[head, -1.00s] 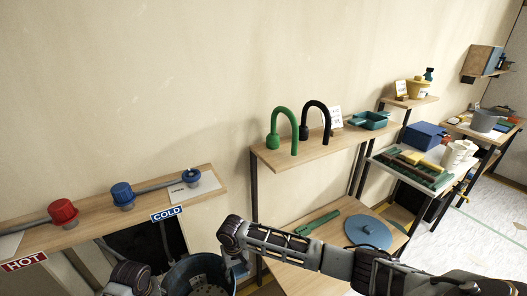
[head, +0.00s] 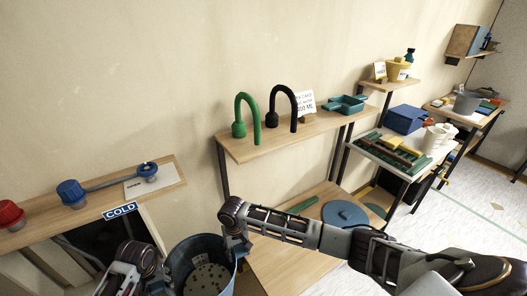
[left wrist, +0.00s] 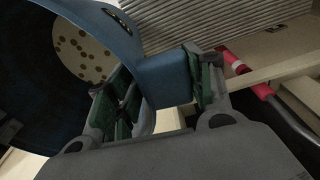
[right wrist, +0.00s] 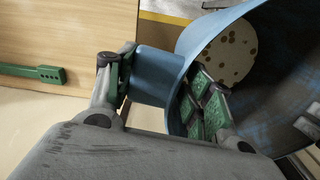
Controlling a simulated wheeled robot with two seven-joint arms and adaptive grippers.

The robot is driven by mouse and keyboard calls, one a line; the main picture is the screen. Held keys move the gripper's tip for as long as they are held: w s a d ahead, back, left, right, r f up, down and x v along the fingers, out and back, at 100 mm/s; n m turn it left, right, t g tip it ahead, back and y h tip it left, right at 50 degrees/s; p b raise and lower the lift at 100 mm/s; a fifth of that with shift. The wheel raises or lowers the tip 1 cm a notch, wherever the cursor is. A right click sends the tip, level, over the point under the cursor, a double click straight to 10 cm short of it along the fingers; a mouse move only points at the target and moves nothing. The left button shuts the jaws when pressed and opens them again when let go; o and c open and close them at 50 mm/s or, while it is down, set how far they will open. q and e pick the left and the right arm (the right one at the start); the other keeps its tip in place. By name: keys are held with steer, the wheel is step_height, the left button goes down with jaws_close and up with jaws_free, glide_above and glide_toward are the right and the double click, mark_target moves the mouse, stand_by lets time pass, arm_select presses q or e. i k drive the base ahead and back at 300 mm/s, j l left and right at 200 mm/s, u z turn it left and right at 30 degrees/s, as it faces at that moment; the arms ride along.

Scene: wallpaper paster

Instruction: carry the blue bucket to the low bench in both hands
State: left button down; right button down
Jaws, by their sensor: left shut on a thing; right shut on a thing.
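The blue bucket (head: 207,262) is at the bottom of the head view, upright, with a pale spotted disc (head: 208,279) inside. My left gripper (left wrist: 160,82) is shut on a blue tab on the bucket's side, green pads on both faces. My right gripper (right wrist: 158,80) is shut on the opposite blue tab. In the head view both grippers are at the bucket's left and right sides, their fingertips partly hidden. The low bench (head: 290,262) is the wooden surface just right of the bucket, bearing a blue round lid (head: 345,213) and a green strip (head: 298,205).
Above the low bench is a shelf (head: 240,148) with a green hook tap (head: 247,118) and a black one (head: 282,108). A shelf at left (head: 90,205) holds red and blue valves. Tables stand further right. The bench's near part looks clear.

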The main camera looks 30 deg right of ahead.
mark_target(289, 258)
steer(key=l+z, duration=0.15)
steer(key=l, duration=0.65)
steer(key=i+l+z, duration=0.1)
steer(key=l, duration=0.7)
